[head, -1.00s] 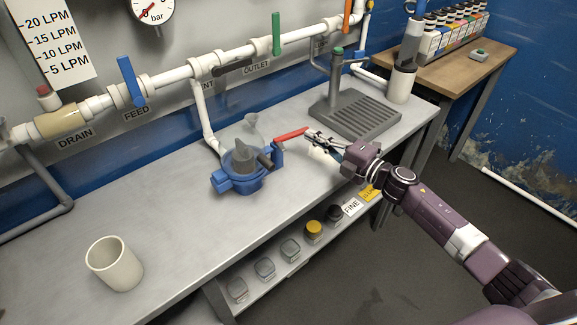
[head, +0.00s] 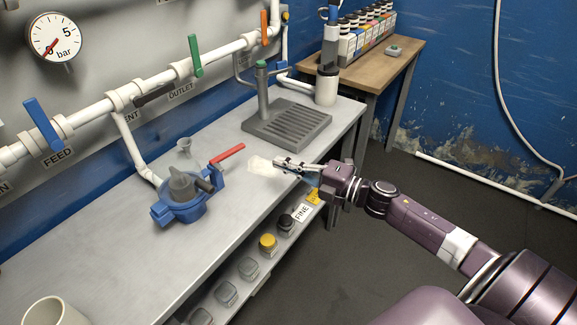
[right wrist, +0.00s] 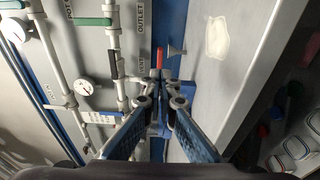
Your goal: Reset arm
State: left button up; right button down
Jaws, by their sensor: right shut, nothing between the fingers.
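My right gripper (head: 278,160) is shut and empty. In the head view it appears over the front edge of the grey bench (head: 95,240), to the right of the blue pump-like unit (head: 180,210) and its red lever (head: 228,156). A white patch (head: 261,167) lies on the bench top just left of the fingertips. My left gripper is out of view.
A grey drip-tray stand (head: 290,124) is on the bench behind the gripper. A cream cup (head: 55,312) stands at lower left. Jars, including a yellow-lidded one (head: 267,243), sit on the shelf below. Open floor (head: 400,270) lies right of the bench.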

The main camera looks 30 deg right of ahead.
jog(key=shift+v, duration=0.85)
